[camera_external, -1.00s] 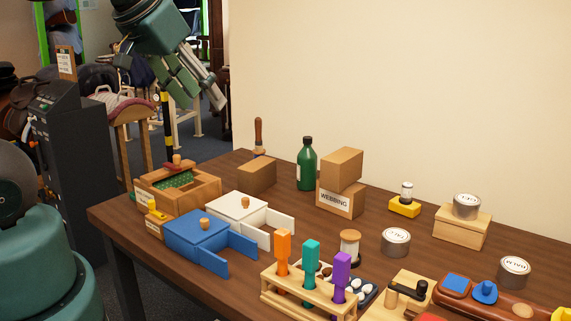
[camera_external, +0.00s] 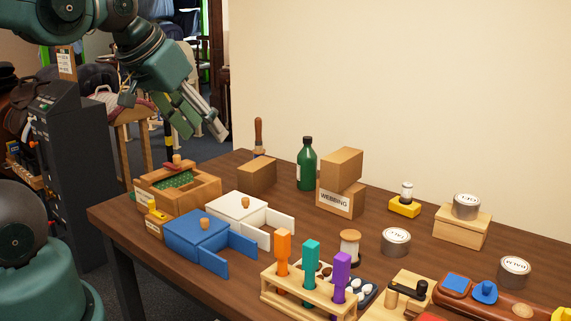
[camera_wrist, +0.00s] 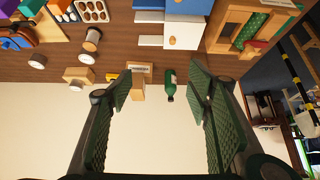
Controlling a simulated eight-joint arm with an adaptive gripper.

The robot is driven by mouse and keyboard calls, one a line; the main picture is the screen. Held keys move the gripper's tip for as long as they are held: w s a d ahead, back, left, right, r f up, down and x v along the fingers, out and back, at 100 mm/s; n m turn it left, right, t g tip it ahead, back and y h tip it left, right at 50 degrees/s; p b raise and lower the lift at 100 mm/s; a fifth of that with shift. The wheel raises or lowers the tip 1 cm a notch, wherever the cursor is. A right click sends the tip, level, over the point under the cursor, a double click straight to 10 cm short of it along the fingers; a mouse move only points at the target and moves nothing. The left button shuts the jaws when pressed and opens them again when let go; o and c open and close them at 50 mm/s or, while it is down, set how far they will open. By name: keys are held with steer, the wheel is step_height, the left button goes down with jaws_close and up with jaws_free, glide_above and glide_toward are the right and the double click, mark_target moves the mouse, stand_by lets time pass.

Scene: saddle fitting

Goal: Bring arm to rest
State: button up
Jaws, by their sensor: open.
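My gripper (camera_external: 205,125) hangs in the air above and beyond the table's back left corner, pointing down to the right. It is apart from everything on the table. In the wrist view my gripper (camera_wrist: 168,112) shows its two green padded fingers spread wide, with nothing between them but the wall and a green bottle (camera_wrist: 170,85) farther off. The green bottle also stands upright on the table in the external view (camera_external: 306,165).
The wooden table (camera_external: 385,218) holds a blue box (camera_external: 195,238) and a white box (camera_external: 238,208), both with open drawers. A wooden tray box (camera_external: 175,192), stacked cardboard boxes (camera_external: 340,180), tins (camera_external: 396,243) and a rack of coloured handles (camera_external: 310,290) stand around. A dark cabinet (camera_external: 70,170) is at left.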

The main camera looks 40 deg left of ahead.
steer(key=shift+f+b, duration=1)
steer(key=shift+f, duration=0.4)
